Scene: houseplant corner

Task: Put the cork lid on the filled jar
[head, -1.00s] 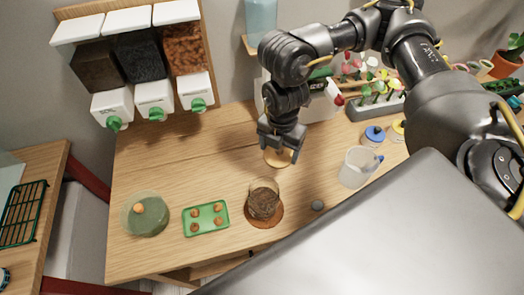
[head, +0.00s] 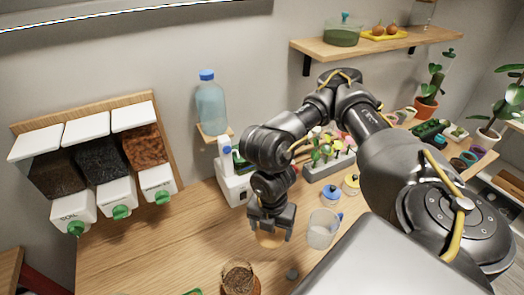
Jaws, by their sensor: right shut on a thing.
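The filled jar (head: 238,279) is clear glass with dark brown contents, at the bottom edge of the head view and partly cut off. It stands on the wooden table, with a bit of a brown round base showing beside it. My right gripper (head: 270,232) points down and is shut on the cork lid (head: 270,240), a pale tan disc under its fingers. The lid is apart from the jar, behind it and to the right in the picture. I cannot tell exactly how high the lid is above the table. My left gripper is not in view.
A clear beaker (head: 322,228) and a blue-lidded pot (head: 331,192) stand right of my gripper. A small grey stone (head: 292,274) lies right of the jar. A white dispenser (head: 231,180) stands behind. Soil bins (head: 118,195) hang at left. The left tabletop is clear.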

